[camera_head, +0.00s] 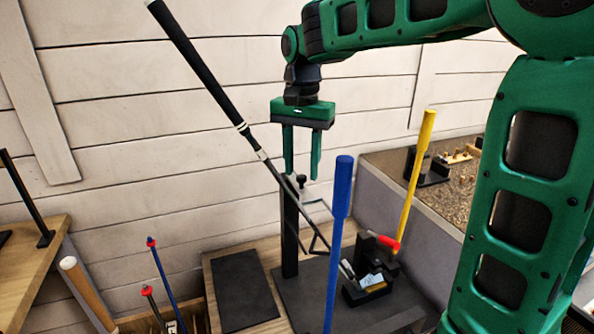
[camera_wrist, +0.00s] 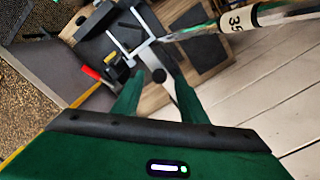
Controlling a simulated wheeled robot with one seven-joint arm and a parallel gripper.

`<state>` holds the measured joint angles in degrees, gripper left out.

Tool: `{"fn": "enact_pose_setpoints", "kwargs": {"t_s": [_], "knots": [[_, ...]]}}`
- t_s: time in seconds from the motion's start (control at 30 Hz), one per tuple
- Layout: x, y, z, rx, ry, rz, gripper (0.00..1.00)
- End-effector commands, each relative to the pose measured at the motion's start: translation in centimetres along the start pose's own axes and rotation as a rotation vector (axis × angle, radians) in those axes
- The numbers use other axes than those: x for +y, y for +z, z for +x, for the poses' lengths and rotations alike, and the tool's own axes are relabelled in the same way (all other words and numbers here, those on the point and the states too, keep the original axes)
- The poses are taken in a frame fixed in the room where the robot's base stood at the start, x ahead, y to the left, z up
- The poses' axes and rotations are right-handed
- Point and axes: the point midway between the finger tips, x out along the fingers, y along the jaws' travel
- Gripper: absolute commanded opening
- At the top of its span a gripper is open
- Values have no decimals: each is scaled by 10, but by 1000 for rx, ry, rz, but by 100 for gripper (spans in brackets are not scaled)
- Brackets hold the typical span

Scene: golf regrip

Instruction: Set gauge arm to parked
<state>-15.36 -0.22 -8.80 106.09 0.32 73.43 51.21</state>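My gripper (camera_head: 302,176) points straight down with its two green fingers apart and nothing held between them. I cannot tell whether the fingertips touch the knob.
A golf club (camera_head: 200,72) with a black grip leans diagonally past the fingers and post. A blue stick (camera_head: 338,235) and a yellow stick (camera_head: 415,175) stand to the right. A black vise with a red handle (camera_head: 388,242) sits on the bench. A dark mat (camera_head: 243,290) lies left.

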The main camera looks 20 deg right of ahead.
Motion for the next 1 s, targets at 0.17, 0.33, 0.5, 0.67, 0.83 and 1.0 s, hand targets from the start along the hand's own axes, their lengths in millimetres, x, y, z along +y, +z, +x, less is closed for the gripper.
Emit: {"fn": "enact_pose_setpoints", "kwargs": {"t_s": [0.17,0.33,0.5,0.67,0.83,1.0], "knots": [[0,0,12,0,0,0,39],[0,0,13,0,-1,0,39],[0,0,13,0,0,0,29],[0,0,13,1,-1,0,0],[-3,2,13,1,-2,-6,0],[-3,-4,12,2,-3,-26,0]]}}
